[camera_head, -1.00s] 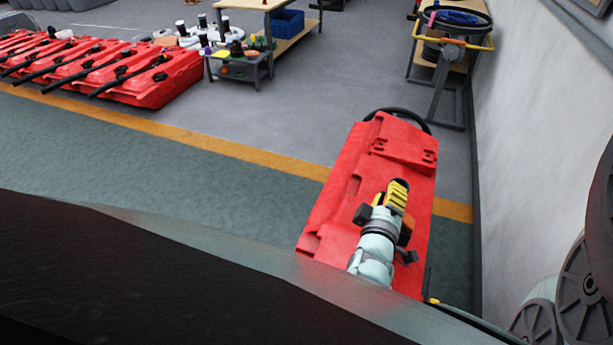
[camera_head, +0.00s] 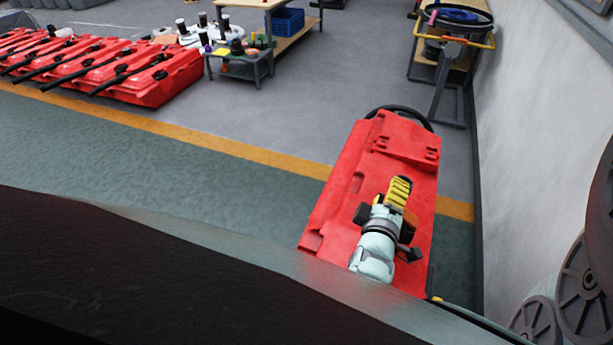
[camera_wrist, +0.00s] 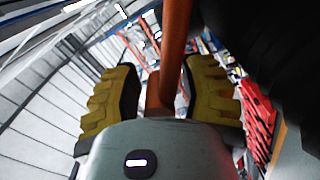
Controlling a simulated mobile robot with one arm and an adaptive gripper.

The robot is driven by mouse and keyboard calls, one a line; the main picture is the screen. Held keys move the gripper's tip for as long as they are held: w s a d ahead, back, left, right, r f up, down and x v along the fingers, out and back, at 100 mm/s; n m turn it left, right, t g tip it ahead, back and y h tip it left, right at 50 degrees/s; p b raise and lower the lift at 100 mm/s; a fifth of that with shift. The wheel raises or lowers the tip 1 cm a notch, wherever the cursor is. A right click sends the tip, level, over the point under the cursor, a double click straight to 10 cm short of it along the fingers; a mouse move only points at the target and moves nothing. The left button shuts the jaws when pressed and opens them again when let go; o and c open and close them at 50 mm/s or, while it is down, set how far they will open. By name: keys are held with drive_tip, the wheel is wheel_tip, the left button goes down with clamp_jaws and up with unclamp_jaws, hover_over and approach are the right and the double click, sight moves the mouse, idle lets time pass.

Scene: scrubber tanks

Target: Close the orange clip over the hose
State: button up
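A red tank (camera_head: 340,205) lies below my arm in the head view. My gripper (camera_head: 399,190), with yellow ribbed fingers, is over the tank's right half. In the wrist view my gripper (camera_wrist: 163,95) has its two yellow fingers apart. A long orange bar (camera_wrist: 176,45) and a short orange piece (camera_wrist: 158,95) show in the space between them. A gap shows on the left of the short piece; contact on the right cannot be told. I cannot tell whether this orange part is the clip. A black hose (camera_head: 400,110) curves past the tank's far end. No hose is clear near the fingers.
A pale wall (camera_head: 530,140) stands close on the right, with a hose stand (camera_head: 452,55) beside it. Several red tanks (camera_head: 150,85) lie in a row at the far left. A low cart (camera_head: 238,65) stands at the back. The floor left of the near tank is clear.

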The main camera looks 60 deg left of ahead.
drive_tip(key=shift+o, duration=0.7)
drive_tip(key=shift+s, duration=0.1)
